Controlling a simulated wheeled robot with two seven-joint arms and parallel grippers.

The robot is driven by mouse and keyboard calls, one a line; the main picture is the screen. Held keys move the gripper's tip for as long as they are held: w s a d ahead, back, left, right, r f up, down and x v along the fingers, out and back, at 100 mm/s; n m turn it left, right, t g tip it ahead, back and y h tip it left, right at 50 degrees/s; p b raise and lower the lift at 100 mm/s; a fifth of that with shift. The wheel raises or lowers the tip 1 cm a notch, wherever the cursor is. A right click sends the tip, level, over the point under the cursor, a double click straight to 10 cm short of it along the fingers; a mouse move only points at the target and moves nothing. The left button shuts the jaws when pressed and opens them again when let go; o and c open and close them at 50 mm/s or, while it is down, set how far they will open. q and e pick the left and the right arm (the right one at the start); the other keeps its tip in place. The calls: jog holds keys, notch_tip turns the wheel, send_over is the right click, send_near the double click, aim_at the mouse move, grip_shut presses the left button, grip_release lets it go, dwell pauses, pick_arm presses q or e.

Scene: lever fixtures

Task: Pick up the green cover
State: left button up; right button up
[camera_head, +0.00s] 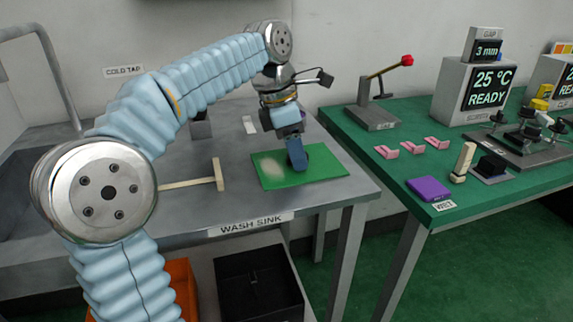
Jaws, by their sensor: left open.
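A flat green rectangular sheet with a pale smear (325,166) lies on the grey wash sink top, near its right front corner. It is the only separate green piece that I see, so it fits the green cover. My left gripper (297,165) points down over the middle of the sheet, with a dark blue part at its lower end. It is open. That end hides a little of the sheet, and I cannot tell whether it touches it. My right gripper is out of view.
A pale T-shaped wooden tool (219,175) lies left of the sheet. Across a gap, the green table (355,150) carries a lever with a red knob (406,60), pink hooks (411,146), a purple pad (429,189) and a display box (476,92). A black bin (258,283) stands below.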

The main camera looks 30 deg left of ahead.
pick_arm(q)
jog(key=shift+c, duration=0.2)
grip_shut()
